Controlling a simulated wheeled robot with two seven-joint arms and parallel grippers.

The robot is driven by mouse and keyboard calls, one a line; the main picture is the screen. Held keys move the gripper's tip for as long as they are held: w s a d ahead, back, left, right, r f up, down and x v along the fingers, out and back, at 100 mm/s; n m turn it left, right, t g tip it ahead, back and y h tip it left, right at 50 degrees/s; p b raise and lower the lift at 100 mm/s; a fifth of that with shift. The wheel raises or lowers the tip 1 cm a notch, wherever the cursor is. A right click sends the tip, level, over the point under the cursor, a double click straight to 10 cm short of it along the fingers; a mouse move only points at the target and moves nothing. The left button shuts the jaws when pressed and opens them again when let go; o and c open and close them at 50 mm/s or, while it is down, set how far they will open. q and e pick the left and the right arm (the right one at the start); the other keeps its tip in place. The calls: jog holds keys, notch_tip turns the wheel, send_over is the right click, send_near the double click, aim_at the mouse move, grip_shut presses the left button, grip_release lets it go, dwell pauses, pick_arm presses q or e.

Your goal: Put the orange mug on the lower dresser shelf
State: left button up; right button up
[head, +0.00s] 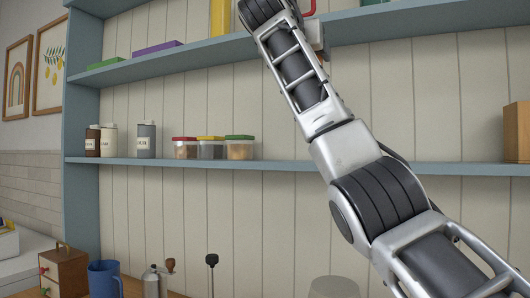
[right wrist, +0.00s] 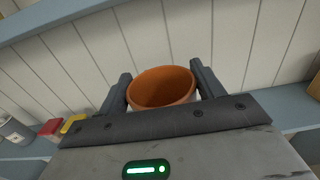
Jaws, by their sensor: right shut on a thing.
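The orange mug (right wrist: 162,88) shows in the right wrist view with its open rim towards the camera. My right gripper (right wrist: 161,74) is shut on it, with a dark finger on each side. In the head view my right arm reaches up across the picture and its upper end hides the gripper; I cannot make out the mug there. The lower dresser shelf (head: 280,165) is the blue board across the middle of the head view. My left gripper is in neither view.
Lidded containers (head: 212,149) and several bottles (head: 146,139) stand on the left of the lower shelf; a wooden block (head: 517,132) stands at its right end. The upper shelf (head: 190,53) holds boxes. A blue mug (head: 104,279) stands below. Bare shelf shows right of the containers.

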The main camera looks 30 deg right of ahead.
jog(key=shift+s+d, duration=0.1)
jog(key=shift+s, duration=0.05)
jog(key=shift+s+d+f, duration=0.15)
jog(key=shift+d+f, duration=0.1)
jog(key=shift+d, duration=0.4)
jog(key=shift+s+d+f, duration=0.15)
jog(key=shift+d+f, duration=0.1)
jog(key=shift+d, duration=0.35)
jog(key=d+f, duration=0.3)
jog(key=f, duration=0.1)
jog(key=w+d+f, duration=0.1)
jog(key=d+f, duration=0.3)
jog(key=d+f+b, duration=0.1)
jog(key=d+f, duration=0.2)
jog(key=d, duration=0.1)
jog(key=shift+w+d+f, duration=0.2)
jog(key=shift+w+f, duration=0.2)
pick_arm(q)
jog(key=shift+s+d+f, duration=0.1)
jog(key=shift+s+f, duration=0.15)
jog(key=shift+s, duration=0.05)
